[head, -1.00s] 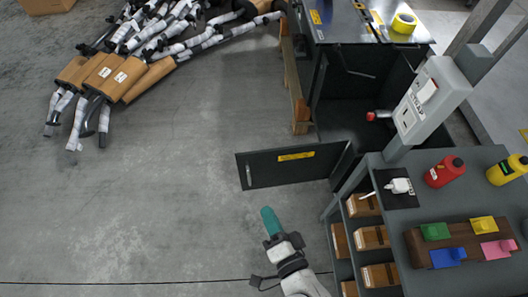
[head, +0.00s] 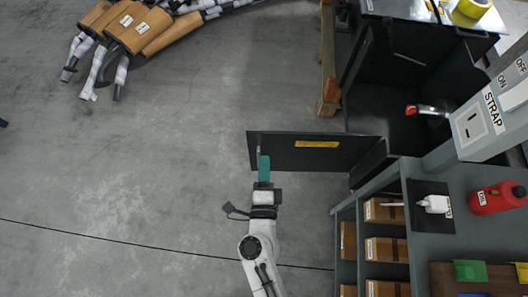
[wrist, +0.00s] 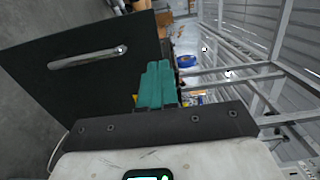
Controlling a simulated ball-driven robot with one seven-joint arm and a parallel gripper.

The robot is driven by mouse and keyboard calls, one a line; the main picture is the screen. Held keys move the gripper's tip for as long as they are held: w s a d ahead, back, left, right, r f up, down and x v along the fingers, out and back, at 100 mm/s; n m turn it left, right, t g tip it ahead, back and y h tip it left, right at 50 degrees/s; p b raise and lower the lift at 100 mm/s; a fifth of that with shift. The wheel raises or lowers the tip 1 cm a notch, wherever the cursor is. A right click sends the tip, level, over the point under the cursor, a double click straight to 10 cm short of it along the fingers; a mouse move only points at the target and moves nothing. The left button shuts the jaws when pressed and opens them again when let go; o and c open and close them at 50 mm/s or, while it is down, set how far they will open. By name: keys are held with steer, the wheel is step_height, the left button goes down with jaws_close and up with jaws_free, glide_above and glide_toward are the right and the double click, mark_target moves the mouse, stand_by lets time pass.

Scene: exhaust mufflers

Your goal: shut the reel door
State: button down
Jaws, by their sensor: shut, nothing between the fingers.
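The reel door (head: 330,153) is a dark flat panel with a yellow label, swung open to the left from the dark cabinet (head: 372,119). My gripper (head: 264,160) has teal fingers, shut and empty, at the door's free left end on its near side. In the head view the fingertips overlap the door's face; I cannot tell whether they touch it. In the wrist view the door (wrist: 85,65) with its metal bar handle (wrist: 88,57) fills the left, and my teal fingers (wrist: 158,82) are beside its right edge. The cabinet's inside is open to view, with a red-tipped metal part (head: 425,110) in it.
A grey shelf unit (head: 405,226) with cardboard boxes stands close to the right of my arm. A grey STRAP switch box (head: 490,120) and a red bottle (head: 497,198) are above it. Wrapped mufflers (head: 120,35) lie at upper left. The floor left of my arm is clear.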

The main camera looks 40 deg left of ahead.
mark_target(265, 134)
steer(key=b+x, duration=0.1)
steer(key=x, duration=0.5)
steer(key=shift+w+a, duration=0.25)
steer(key=shift+a, duration=0.05)
